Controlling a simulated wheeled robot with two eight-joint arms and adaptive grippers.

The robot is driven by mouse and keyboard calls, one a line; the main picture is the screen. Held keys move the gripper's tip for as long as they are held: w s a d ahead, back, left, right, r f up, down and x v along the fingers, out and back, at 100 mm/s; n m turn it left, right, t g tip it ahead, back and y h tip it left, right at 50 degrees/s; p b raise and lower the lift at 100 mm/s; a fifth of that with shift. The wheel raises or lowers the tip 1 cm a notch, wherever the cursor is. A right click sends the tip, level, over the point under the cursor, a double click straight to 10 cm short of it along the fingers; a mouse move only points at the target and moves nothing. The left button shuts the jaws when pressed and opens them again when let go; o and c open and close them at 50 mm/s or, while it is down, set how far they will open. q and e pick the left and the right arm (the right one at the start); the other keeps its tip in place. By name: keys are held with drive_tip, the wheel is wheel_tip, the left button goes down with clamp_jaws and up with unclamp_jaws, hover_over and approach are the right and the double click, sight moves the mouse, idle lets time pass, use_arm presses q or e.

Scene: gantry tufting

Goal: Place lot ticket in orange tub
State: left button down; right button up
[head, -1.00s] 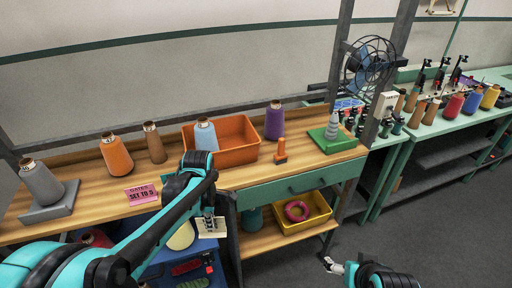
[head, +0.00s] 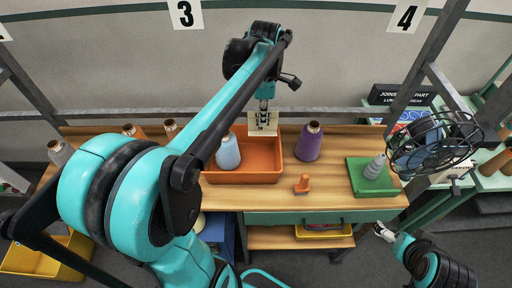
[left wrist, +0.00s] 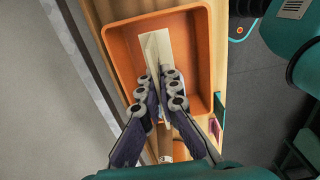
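The lot ticket (head: 264,121), a pale card with dark marks, is held by my left gripper (head: 264,103) above the back part of the orange tub (head: 245,179). In the left wrist view, the gripper (left wrist: 160,92) is shut on the ticket (left wrist: 155,48), which stands over the tub's interior. The tub's rim (left wrist: 207,60) surrounds it in that view. I cannot tell whether the ticket touches the tub. My right gripper (head: 382,231) is low in front of the bench, too small to read.
A purple cone (head: 309,142) stands right of the tub, with a small orange object (head: 302,184) in front. A green base with a grey stepped cone (head: 374,169) and a wire fan (head: 430,143) are farther right. The bench top (head: 275,198) is clear in front of the tub.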

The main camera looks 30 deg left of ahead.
use_arm(q)
wheel_tip(320, 180, down, 17)
drive_tip(key=b, duration=0.2)
drive_tip(key=shift+w+f+b, duration=0.15)
drive_tip(key=shift+b, duration=0.2)
drive_tip(key=c, duration=2.2)
unclamp_jaws()
drive_tip(key=shift+f, duration=0.15)
drive_tip(key=o, duration=0.5)
